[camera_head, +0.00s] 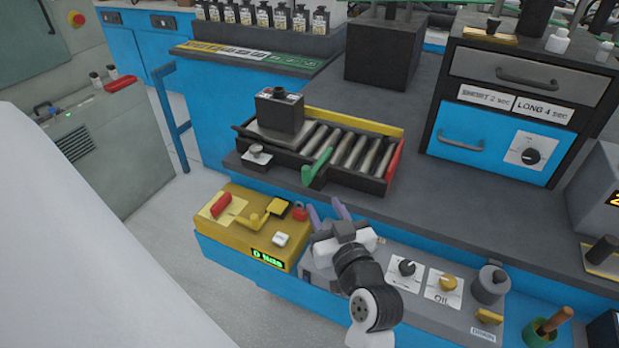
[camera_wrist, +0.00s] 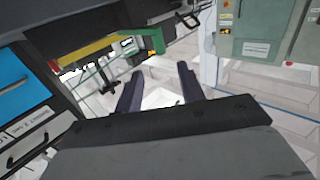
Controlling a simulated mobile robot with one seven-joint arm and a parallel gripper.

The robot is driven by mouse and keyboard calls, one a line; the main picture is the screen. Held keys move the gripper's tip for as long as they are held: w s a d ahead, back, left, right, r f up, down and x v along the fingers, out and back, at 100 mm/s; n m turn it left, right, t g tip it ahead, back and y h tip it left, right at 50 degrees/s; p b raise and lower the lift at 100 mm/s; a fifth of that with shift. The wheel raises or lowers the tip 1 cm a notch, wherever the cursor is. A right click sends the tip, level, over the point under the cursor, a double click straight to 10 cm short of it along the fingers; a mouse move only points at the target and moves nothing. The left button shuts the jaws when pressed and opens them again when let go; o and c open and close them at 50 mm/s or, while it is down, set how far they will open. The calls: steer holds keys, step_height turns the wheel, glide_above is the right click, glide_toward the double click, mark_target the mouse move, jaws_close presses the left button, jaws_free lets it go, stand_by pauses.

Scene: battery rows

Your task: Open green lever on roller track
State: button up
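The green lever (camera_head: 317,168) stands at the front edge of the roller track (camera_head: 376,185), slanting up to the right. In the wrist view the green lever (camera_wrist: 152,38) shows above and between my fingertips. A black battery block (camera_head: 279,113) sits at the track's left end. My gripper (camera_head: 327,208) is open, its two purple fingers apart with nothing between them. It is in front of and below the lever, not touching it in the head view. The wrist view also shows the open fingers (camera_wrist: 158,73).
A yellow box (camera_head: 240,250) with a red handle is left of my gripper. A grey panel (camera_head: 425,300) with knobs lies beneath and right of it. A drawer cabinet (camera_head: 500,130) stands right of the track. The dark worktop (camera_head: 450,215) between them is clear.

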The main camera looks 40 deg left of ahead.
mark_target(308, 176)
steer(key=p+x, duration=0.1)
steer(key=x, duration=1.1)
steer(key=shift+w+a+r+p, duration=0.1)
steer(key=shift+w+a+p, duration=0.1)
steer(key=shift+p, duration=0.15)
jaws_close()
